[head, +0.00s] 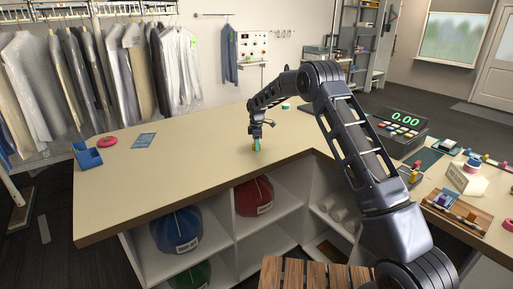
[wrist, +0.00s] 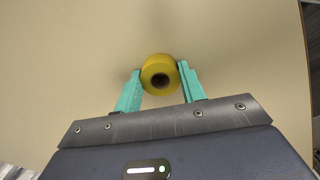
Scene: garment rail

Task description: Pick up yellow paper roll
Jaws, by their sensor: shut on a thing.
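The yellow paper roll (wrist: 160,73) is a short ring with a dark core hole, seen end-on in the wrist view against the beige counter. My gripper (wrist: 160,82) has its two teal fingers on either side of the roll, shut on it. In the head view my gripper (head: 257,145) points down at the middle of the counter (head: 190,180). The roll is tiny there and mostly hidden by the fingers. I cannot tell whether it touches the counter.
A blue holder (head: 88,157), a blue card (head: 144,140) and a pink ring (head: 107,141) are on the left of the counter. A register (head: 400,128) and a wooden tray (head: 460,208) are at the right. The counter around my gripper is clear.

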